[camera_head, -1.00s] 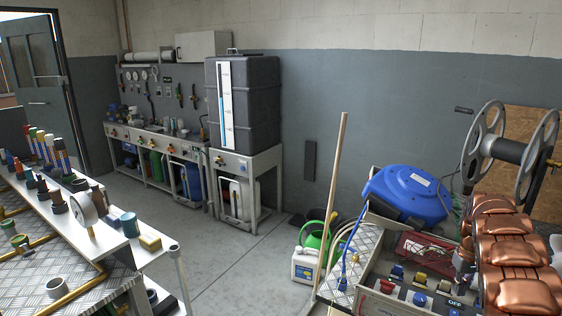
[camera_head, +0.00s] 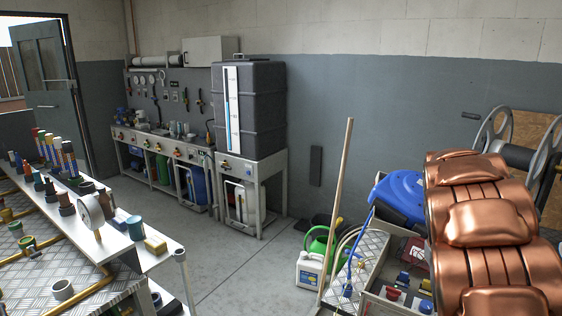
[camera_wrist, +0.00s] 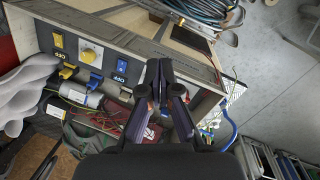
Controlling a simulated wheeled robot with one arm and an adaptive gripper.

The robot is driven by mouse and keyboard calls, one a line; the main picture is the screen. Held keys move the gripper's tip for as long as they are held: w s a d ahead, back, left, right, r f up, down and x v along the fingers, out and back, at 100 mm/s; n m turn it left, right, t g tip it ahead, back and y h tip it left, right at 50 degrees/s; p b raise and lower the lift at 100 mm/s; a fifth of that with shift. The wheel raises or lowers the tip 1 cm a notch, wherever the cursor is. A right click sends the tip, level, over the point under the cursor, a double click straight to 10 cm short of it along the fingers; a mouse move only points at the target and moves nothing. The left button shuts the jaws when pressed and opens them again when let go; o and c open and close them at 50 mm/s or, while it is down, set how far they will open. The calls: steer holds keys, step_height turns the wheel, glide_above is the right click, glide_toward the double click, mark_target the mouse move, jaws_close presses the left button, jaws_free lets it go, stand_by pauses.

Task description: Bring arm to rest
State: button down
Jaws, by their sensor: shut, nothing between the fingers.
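My gripper (camera_wrist: 160,82) shows in the wrist view as two dark fingers with their tips together, shut and empty. It hangs in front of a bench panel with a yellow knob (camera_wrist: 91,54) and a blue switch (camera_wrist: 122,66); I cannot tell how near they are. In the head view my copper-coloured arm (camera_head: 490,225) fills the right side. It hides part of the bench and the hose reel behind it. My gripper is not visible in the head view.
A wooden pole (camera_head: 338,205) leans by a white canister (camera_head: 309,270) and a green watering can (camera_head: 321,240). A white shelf (camera_head: 150,259) is at left. The middle floor (camera_head: 235,275) is clear.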

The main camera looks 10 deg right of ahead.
steer(key=s+a+r, duration=0.3)
steer(key=s+a, duration=0.9)
steer(key=a, duration=0.3)
steer(key=s+a+f+n, duration=0.1)
steer(key=s+a, duration=0.4)
steer(key=s, duration=0.2)
steer(key=s+a+f+n+y, duration=0.1)
steer(key=s+a+f+n, duration=0.1)
steer(key=s+a, duration=0.3)
steer(key=s, duration=0.2)
steer(key=shift+s+f, duration=0.3)
steer(key=shift+s, duration=0.1)
steer(key=shift+a, duration=0.1)
